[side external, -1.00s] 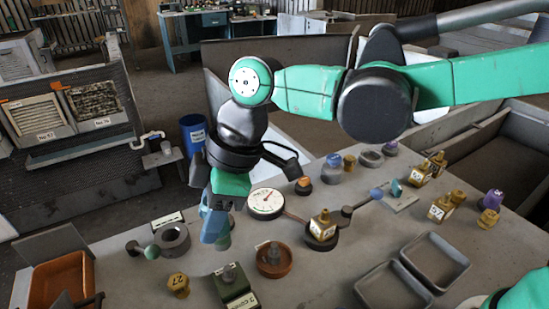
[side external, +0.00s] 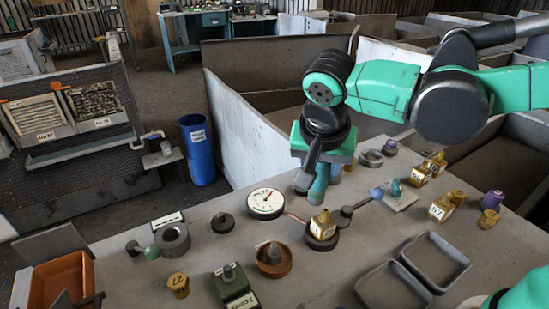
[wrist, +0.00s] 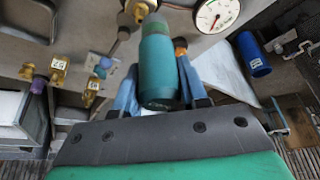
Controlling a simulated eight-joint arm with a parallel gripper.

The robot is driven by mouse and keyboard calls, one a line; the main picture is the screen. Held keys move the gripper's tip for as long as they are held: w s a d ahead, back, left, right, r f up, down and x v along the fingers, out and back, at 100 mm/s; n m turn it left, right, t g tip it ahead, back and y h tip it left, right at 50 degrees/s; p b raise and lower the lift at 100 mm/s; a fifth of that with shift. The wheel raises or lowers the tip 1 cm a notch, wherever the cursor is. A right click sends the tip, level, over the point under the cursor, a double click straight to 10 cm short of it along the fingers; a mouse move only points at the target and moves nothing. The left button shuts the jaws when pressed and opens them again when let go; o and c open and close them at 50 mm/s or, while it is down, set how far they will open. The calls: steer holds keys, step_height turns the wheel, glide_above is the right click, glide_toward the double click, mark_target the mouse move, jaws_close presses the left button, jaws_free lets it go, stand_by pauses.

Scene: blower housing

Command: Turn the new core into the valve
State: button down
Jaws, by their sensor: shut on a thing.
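My gripper (side external: 316,190) is shut on a teal cylindrical tool (wrist: 159,75), which sits between the blue fingers in the wrist view. In the side view the tool points down, just behind a brass block (side external: 322,221) on a dark round base, which looks like the valve. The block joins a white round gauge (side external: 265,203) and a lever with a blue ball end (side external: 376,194). In the wrist view the brass block (wrist: 140,9) shows partly beyond the tool's far end. I cannot make out a core at the tool's tip.
An orange-brown round dish (side external: 273,263) and a dark knob (side external: 222,223) stand front left. Several brass fittings, such as one (side external: 441,208), stand at right. Two empty grey trays (side external: 437,262) lie front right. A blue bin (side external: 197,150) stands on the floor behind the bench.

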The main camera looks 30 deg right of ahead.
steer(key=shift+s+d+f+n+y, duration=0.1)
steer(key=shift+d+f+n+y, duration=0.25)
steer(key=shift+n+y, duration=1.65)
steer(key=shift+d+f+n+y, duration=0.2)
steer(key=shift+f+n, duration=0.3)
steer(key=shift+n, duration=3.45)
steer(key=shift+s+d+f+n+y, duration=0.1)
steer(key=shift+d+f+n+y, duration=0.6)
steer(key=shift+n, duration=2.25)
steer(key=shift+w+a+r+y, duration=0.15)
steer(key=shift+a+y, duration=0.15)
steer(key=shift+a, duration=0.2)
steer(key=shift+f, duration=0.35)
steer(key=shift+f, duration=0.95)
